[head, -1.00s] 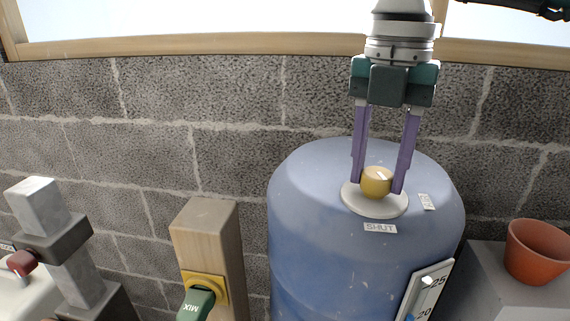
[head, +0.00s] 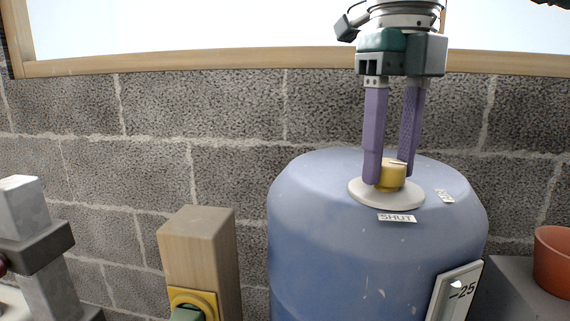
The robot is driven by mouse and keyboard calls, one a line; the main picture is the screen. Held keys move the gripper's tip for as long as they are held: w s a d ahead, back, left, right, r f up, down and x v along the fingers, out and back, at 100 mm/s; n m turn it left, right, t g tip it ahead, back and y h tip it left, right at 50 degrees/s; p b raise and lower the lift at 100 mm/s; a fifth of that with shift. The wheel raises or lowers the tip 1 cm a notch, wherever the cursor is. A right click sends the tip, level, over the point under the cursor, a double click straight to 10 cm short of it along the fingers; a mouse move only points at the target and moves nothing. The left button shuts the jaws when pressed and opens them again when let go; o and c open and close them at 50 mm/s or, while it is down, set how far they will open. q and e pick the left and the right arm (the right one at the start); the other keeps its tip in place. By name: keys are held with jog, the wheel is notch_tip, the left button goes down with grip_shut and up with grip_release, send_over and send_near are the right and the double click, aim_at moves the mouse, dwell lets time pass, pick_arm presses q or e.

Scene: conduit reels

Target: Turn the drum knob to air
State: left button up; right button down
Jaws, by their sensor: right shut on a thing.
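The yellow drum knob (head: 393,177) stands on a round white plate (head: 372,194) on top of the blue drum (head: 340,235). A light pointer line shows on the knob's top, toward its right side. My right gripper (head: 389,172) comes down from above, its purple fingers shut on the knob, one nearer the front left and one behind to the right. A label reading SHUT (head: 397,217) lies in front of the plate. A second label (head: 444,196) lies to the right; its word is too small to read surely. My left gripper is not in view.
A wooden post (head: 198,245) with a yellow-plated green handle stands left of the drum. A grey block fixture (head: 35,245) is at far left. A terracotta pot (head: 553,262) stands at right. A block wall is behind.

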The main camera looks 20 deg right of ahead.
aim_at(389, 162)
jog(key=shift+n+b, duration=0.55)
jog(key=shift+n, duration=1.15)
jog(key=shift+r, duration=0.1)
jog(key=shift+c, duration=1.9)
grip_release()
notch_tip(389, 162, up, 10)
jog(key=p, duration=0.8)
